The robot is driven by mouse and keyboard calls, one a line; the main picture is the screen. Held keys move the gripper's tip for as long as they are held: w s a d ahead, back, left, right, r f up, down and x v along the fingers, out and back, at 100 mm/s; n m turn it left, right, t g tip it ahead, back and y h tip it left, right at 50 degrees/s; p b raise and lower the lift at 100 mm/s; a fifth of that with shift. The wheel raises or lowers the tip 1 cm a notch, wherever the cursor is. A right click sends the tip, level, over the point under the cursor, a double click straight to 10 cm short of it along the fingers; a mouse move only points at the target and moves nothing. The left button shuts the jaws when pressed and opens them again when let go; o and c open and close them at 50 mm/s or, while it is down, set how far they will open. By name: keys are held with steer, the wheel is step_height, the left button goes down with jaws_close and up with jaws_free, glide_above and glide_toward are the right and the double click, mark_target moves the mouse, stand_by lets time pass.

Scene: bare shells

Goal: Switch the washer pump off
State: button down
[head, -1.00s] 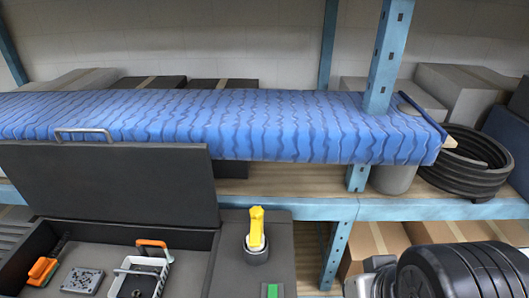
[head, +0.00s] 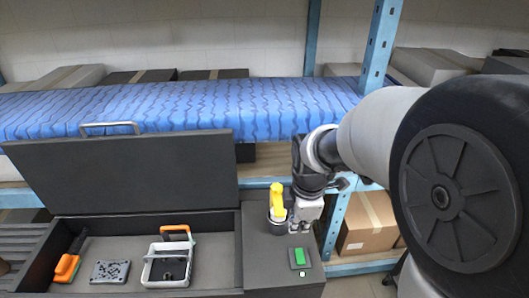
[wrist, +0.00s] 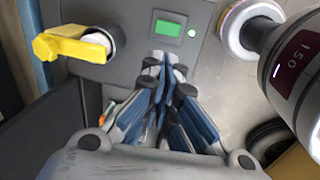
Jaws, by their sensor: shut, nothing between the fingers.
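The pump switch is a yellow rotary handle (head: 277,203) on a round dark hub, set in the grey panel right of the open box. In the wrist view the yellow handle (wrist: 62,45) is at upper left and points left. A green display (head: 300,258) and a small lit green lamp (head: 303,274) are on the same panel; the display (wrist: 168,28) also shows in the wrist view. My gripper (head: 302,226) is just right of the handle in the head view. In the wrist view its fingertips (wrist: 160,60) are together and empty, apart from the handle.
The box's raised dark lid (head: 125,175) stands left of the switch. Its tray holds a white basket (head: 167,264) and an orange-handled tool (head: 67,267). A shelf with a blue cover (head: 180,108) runs behind. A cardboard box (head: 367,225) sits right.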

mark_target(293, 255)
steer(key=f+b, duration=0.1)
steer(key=f, duration=0.3)
steer(key=w+f+b, duration=0.1)
steer(key=f, duration=0.4)
steer(key=w+f+b, duration=0.1)
steer(key=f+b, duration=0.1)
steer(key=f, duration=0.3)
steer(key=shift+w+d+f, duration=0.1)
steer(key=shift+w+f, duration=0.05)
steer(key=shift+f, duration=0.05)
steer(key=g+p, duration=0.2)
steer(key=p, duration=0.1)
steer(key=shift+w+f, duration=0.3)
steer(key=shift+w+f+p, duration=0.1)
steer(key=shift+f+p, duration=0.15)
steer(key=shift+p, duration=0.05)
steer(key=shift+f, duration=0.1)
steer(key=shift+s, duration=0.25)
